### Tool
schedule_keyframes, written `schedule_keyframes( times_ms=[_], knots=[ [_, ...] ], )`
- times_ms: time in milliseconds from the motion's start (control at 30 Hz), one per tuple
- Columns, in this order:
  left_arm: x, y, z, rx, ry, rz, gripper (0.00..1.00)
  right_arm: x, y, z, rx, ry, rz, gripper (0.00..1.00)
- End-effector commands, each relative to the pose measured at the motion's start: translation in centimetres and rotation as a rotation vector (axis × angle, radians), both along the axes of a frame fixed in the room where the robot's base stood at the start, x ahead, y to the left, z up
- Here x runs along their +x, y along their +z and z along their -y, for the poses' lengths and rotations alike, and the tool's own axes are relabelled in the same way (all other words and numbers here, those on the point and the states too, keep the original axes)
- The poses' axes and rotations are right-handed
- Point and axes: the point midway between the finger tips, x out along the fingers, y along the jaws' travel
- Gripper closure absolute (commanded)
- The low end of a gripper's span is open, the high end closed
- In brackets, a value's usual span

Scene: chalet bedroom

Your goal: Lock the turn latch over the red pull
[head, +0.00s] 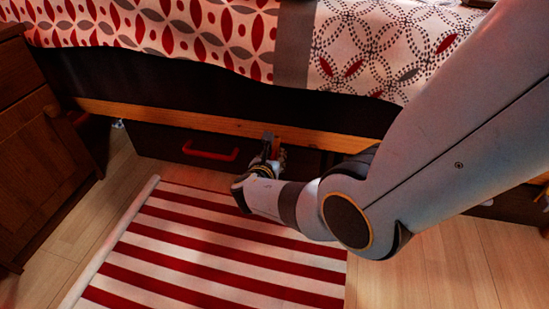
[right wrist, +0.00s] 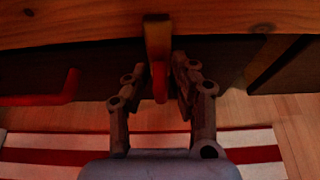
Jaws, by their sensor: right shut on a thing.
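A dark drawer (head: 160,144) under the bed carries a red pull (head: 210,152), which also shows at the left of the right wrist view (right wrist: 68,88). The turn latch (right wrist: 157,38) hangs upright from the wooden bed rail, with a red lower part, to the right of that pull. My right gripper (head: 270,150) is at the latch below the rail. In the right wrist view its fingers (right wrist: 161,75) stand on both sides of the latch, shut on it. The fingers partly hide the latch in the head view. My left gripper is not in view.
The wooden rail (head: 190,121) runs along the bed under a patterned cover (head: 170,30). A red and white striped rug (head: 200,245) lies on the floor in front of the drawer. A wooden cabinet (head: 40,150) stands at the left.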

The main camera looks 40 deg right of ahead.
Motion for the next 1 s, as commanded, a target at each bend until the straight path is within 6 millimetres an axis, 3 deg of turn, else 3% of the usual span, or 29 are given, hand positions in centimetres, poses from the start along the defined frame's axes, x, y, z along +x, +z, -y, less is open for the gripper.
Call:
schedule_keyframes(
  times_ms=[167, 200, 300, 633, 1000],
  knots=[
    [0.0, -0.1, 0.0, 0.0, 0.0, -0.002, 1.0, 0.0, 0.0, -0.1, 0.001, 0.001, 0.0, 1.0],
    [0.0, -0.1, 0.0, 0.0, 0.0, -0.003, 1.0, 0.0, 0.0, -0.1, 0.001, 0.001, 0.0, 0.73],
    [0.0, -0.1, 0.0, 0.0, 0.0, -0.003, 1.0, 0.0, 0.0, -0.1, 0.001, 0.001, 0.0, 0.63],
    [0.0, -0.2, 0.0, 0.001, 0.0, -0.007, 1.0, -0.3, 0.1, -0.5, 0.002, 0.001, -0.001, 0.63],
    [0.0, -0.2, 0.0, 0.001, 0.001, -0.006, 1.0, -3.5, 2.1, -4.2, 0.004, 0.0, -0.002, 0.63]
  ],
)
